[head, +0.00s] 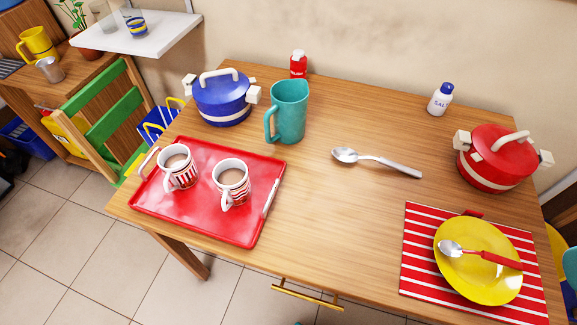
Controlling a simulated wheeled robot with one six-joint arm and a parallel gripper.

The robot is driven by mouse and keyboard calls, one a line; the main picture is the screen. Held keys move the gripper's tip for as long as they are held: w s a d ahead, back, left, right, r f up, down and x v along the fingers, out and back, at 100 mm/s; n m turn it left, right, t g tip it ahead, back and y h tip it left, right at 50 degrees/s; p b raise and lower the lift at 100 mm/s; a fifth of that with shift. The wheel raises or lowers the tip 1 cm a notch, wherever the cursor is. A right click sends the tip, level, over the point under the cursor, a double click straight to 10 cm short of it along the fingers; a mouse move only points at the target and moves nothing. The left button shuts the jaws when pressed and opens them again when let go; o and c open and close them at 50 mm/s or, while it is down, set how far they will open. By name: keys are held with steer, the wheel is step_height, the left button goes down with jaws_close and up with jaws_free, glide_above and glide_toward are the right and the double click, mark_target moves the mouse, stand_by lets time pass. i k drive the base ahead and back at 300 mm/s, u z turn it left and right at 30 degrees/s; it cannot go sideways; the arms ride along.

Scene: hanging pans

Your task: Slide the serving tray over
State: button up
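A red serving tray (215,221) lies flat at the left front corner of the wooden table, its left end near the table's edge. It has a light handle at its left end and another handle (271,198) at its right end. Two striped mugs stand upright on it, a left mug (178,168) and a right mug (231,183), both holding a brown drink. My gripper is not in view.
A teal pitcher (290,112) and a blue pot (221,98) stand just behind the tray. A spoon (377,161) lies mid-table. Right are a red pot (494,160), a salt bottle (440,99) and a yellow plate (468,277) on a striped mat. Wood right of the tray is clear.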

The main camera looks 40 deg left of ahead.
mark_target(197, 208)
steer(key=u, duration=1.9)
steer(key=k, duration=0.55)
steer(key=u, duration=0.95)
steer(key=i, duration=0.65)
steer(key=u, duration=0.65)
steer(key=i, duration=1.3)
steer(key=z, duration=1.25)
steer(key=i, duration=0.4)
steer(key=z, duration=0.4)
